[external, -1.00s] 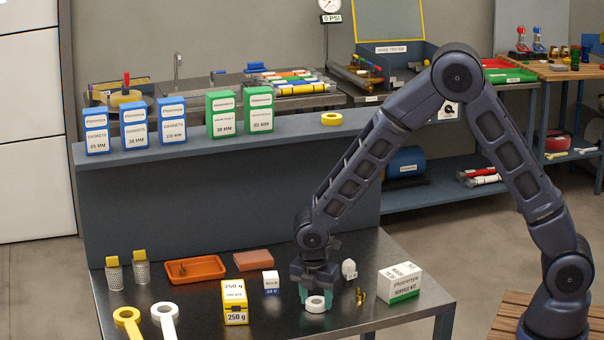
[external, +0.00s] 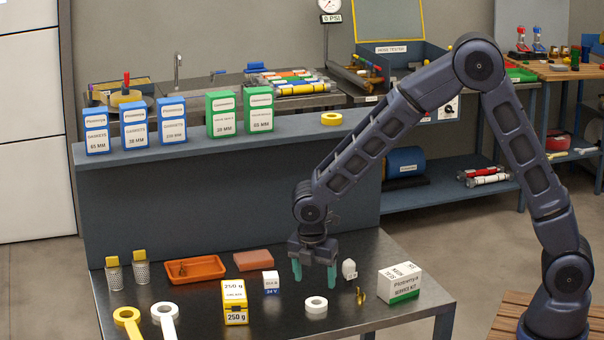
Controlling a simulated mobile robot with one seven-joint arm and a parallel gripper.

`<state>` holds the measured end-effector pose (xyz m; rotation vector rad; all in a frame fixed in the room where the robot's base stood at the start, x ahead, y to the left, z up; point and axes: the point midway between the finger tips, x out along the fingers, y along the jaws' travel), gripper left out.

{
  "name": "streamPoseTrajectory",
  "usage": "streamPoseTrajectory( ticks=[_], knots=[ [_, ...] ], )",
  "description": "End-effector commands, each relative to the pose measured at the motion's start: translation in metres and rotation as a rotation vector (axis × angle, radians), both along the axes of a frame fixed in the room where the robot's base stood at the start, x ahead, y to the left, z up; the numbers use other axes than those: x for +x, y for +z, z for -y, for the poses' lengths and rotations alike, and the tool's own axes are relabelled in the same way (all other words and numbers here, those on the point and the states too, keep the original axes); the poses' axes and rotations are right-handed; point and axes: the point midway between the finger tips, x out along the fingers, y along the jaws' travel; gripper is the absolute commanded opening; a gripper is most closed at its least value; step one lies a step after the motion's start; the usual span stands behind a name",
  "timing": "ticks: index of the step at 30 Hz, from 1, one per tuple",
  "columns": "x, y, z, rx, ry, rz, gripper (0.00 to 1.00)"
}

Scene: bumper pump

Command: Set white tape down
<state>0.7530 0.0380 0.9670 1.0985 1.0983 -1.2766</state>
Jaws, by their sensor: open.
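The white tape (external: 316,305) is a small white roll lying flat on the dark metal table (external: 270,322), near its front edge. My gripper (external: 314,281) is open, with two green fingers pointing down. It is above and behind the tape in the picture, apart from it and empty.
Left of the tape stand a yellow 250 g box (external: 235,302) and a small white-blue box (external: 271,282). To the right are brass pieces (external: 359,296), a small white item (external: 349,269) and a white-green box (external: 400,283). A raised shelf (external: 230,190) runs behind.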

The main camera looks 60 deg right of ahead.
Motion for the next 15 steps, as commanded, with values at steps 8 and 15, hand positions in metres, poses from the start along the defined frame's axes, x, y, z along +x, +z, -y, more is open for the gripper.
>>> streamPoseTrajectory(
  ticks=[8, 15],
  knots=[
    [0.000, 0.040, -0.006, 0.000, 0.000, 0.001, 0.70],
    [-0.005, 0.059, -0.003, 0.002, -0.030, 0.012, 0.70]
  ],
)
